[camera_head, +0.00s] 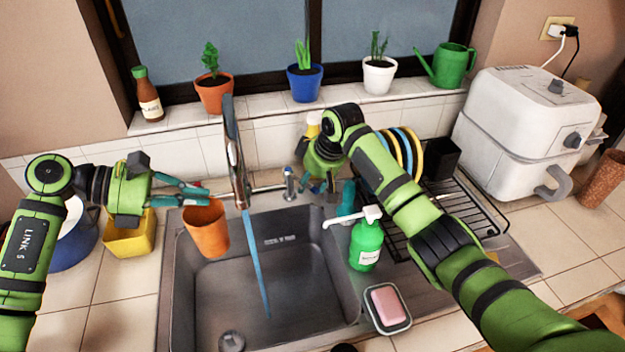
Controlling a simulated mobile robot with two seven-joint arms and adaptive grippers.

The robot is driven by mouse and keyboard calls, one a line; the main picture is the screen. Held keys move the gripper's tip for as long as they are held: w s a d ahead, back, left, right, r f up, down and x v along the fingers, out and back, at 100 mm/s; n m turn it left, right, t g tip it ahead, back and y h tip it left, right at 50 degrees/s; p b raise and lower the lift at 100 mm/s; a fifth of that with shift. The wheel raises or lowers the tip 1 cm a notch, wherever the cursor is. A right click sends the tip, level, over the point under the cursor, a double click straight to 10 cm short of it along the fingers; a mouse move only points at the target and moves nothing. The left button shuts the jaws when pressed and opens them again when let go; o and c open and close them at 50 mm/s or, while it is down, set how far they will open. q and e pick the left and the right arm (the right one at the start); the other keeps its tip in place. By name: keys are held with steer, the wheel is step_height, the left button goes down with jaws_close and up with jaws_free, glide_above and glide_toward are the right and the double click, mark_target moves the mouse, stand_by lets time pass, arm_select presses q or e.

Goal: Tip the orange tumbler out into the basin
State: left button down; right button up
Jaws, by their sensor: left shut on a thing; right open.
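The orange tumbler (206,232) is near the left edge of the steel basin (285,280), at its back left corner. It stands nearly upright with a slight tilt. My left gripper (195,193) reaches in from the left and is shut on the tumbler at its rim. What is inside the tumbler cannot be made out. My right gripper (318,187) is open and points down behind the basin, near the tap handle. A blue stream of water (256,265) falls from the tall tap (235,150) into the basin.
A green soap bottle (366,245) and a pink soap in a dish (388,306) stand right of the basin. A dish rack (455,205) with plates is behind my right arm. A yellow container (130,236) and blue pot (75,240) are at left. Potted plants line the sill.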

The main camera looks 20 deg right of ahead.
jaws_close()
steer(key=shift+a, duration=0.1)
steer(key=shift+s+a+m+t+h, duration=0.1)
steer(key=shift+s+a+m+h, duration=0.2)
steer(key=shift+a+m, duration=0.5)
steer(key=shift+s+a+m+t+h, duration=0.15)
steer(key=shift+a+m+h, duration=0.3)
steer(key=shift+m, duration=0.7)
steer(key=shift+s+a+m+t+h, duration=0.1)
steer(key=shift+s+a+m+h, duration=0.15)
steer(key=shift+a+m, duration=0.6)
steer(key=shift+d, duration=0.1)
jaws_free()
